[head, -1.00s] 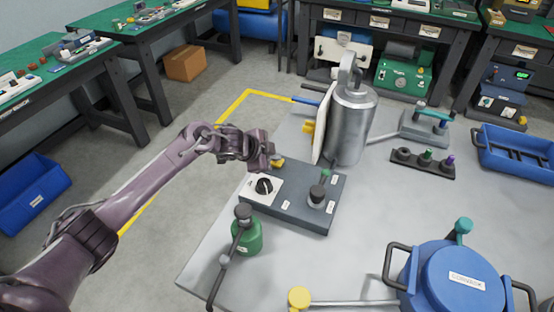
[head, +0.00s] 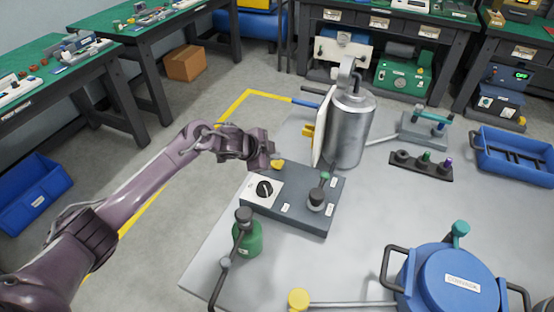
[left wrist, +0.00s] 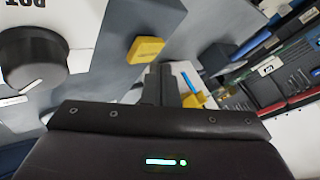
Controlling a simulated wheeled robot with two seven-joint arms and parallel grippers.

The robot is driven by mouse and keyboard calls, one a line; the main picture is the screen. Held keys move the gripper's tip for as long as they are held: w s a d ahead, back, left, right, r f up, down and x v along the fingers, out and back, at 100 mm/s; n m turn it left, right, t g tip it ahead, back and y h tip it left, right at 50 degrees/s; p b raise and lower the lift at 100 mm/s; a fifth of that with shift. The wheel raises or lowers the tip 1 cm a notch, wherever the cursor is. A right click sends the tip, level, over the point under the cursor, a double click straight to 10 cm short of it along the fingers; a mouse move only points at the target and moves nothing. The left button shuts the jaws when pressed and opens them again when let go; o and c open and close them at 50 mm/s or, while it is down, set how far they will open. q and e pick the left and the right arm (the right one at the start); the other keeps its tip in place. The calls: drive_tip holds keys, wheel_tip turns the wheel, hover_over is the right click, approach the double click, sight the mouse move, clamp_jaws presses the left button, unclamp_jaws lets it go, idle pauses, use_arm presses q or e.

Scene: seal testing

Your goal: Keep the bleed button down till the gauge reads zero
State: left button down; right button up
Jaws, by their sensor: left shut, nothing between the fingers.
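A yellow button (head: 277,164), which may be the bleed button, sits at the far left edge of the dark grey control box (head: 300,211). It also shows in the left wrist view (left wrist: 146,50). My left gripper (head: 270,158) is shut and empty, just left of the yellow button. In the left wrist view its fingers (left wrist: 161,72) are close below the button, and I cannot tell whether they touch. A white disc (head: 324,126), perhaps the gauge, stands edge-on by the metal cylinder. Its reading is hidden. My right gripper is out of view.
The box carries a black knob (head: 264,188) and a dark lever post (head: 317,198). The metal cylinder (head: 350,130) stands behind it, a green bottle (head: 247,238) in front. A blue pot (head: 458,280) is front right. The table's middle is clear.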

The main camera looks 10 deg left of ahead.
sight(274, 164)
use_arm(q)
drive_tip(key=shift+r, duration=0.15)
wheel_tip(274, 164, up, 5)
drive_tip(key=p, duration=0.4)
drive_tip(key=shift+p, duration=0.35)
idle(0.4)
